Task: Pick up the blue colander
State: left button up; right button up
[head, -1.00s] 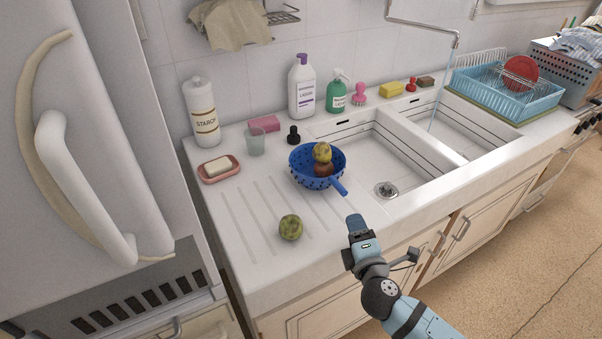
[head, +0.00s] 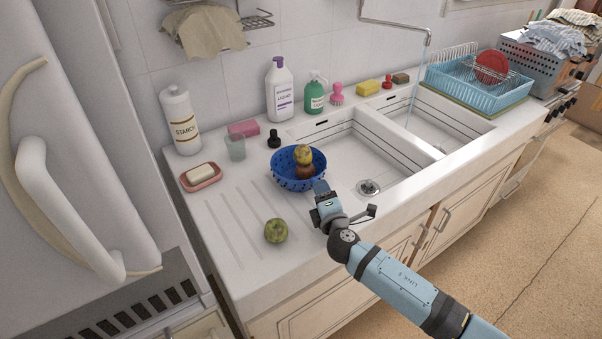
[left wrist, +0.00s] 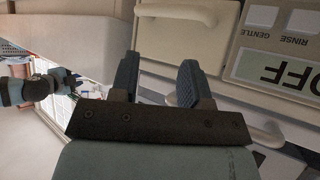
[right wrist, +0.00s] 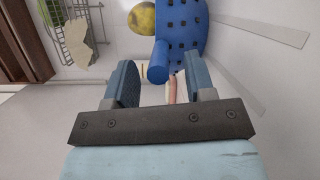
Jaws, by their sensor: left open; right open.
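The blue colander (head: 290,179) sits on the counter at the left edge of the sink, with a yellowish fruit (head: 303,154) and a reddish-brown fruit (head: 305,171) in it. My right gripper (head: 321,188) is at the colander's near right side, in front of its handle. In the right wrist view, the colander (right wrist: 183,32) is beyond the fingertips, and its handle end (right wrist: 158,68) lies between the open fingers (right wrist: 160,80); contact cannot be told. My left gripper (left wrist: 158,75) is open and empty, facing cabinet and appliance fronts; it is outside the head view.
A green fruit (head: 276,231) lies on the drainboard near the front edge. A soap dish (head: 201,184), a cup (head: 236,154) and a dark stopper (head: 274,139) stand left of and behind the colander. The sink basin (head: 375,160) is on the right. Bottles line the wall.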

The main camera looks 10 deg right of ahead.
jog(key=shift+w, duration=1.1)
grip_shut()
